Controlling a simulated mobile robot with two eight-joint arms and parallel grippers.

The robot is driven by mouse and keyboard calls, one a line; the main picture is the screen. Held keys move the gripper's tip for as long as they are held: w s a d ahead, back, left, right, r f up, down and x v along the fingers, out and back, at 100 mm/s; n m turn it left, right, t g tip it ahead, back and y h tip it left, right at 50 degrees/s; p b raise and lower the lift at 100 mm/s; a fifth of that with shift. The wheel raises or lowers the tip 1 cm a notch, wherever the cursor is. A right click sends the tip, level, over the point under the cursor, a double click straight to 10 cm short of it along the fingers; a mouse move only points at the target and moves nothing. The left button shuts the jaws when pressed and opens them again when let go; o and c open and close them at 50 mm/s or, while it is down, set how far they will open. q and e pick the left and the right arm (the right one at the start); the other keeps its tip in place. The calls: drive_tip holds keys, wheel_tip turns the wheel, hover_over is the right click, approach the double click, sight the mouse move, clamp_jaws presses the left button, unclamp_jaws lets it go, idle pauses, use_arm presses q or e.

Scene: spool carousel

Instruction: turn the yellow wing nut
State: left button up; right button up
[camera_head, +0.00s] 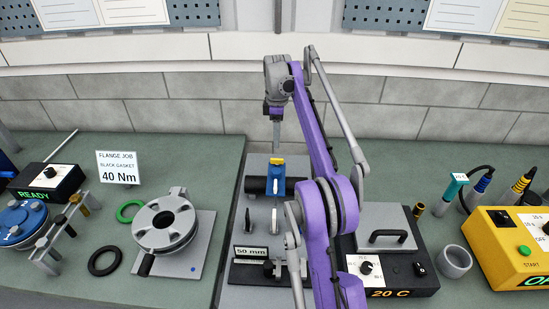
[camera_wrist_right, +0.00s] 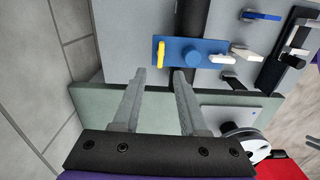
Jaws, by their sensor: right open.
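The yellow wing nut (camera_head: 277,160) sits at the far end of a blue block (camera_head: 276,182) on a grey fixture behind the 50 mm sign. The right wrist view also shows the yellow wing nut (camera_wrist_right: 161,55) at one end of the blue block (camera_wrist_right: 190,51), standing up lengthwise in that picture. My right gripper (camera_head: 276,143) hangs above and behind the nut, fingers downward. In the right wrist view my right gripper (camera_wrist_right: 159,76) has its two fingers apart with nothing between them, the nut just beyond the tips. The fingers appear clear of it. My left gripper does not show.
A black cylinder (camera_head: 257,185) runs under the blue block. A flange (camera_head: 163,220) stands left, a grey-lidded heater box (camera_head: 387,228) and a yellow box (camera_head: 505,248) right. The brick wall (camera_head: 190,100) rises close behind my arm.

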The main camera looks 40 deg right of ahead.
sight(277, 159)
wheel_tip(277, 159, down, 8)
drive_tip(key=shift+s+r+b, duration=0.15)
drive_tip(key=shift+r+b, duration=0.05)
drive_tip(key=shift+b, duration=0.45)
drive_tip(key=shift+f, duration=0.5)
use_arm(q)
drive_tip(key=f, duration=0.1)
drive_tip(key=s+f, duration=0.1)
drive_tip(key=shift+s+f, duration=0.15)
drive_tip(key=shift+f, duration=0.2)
use_arm(e)
clamp_jaws()
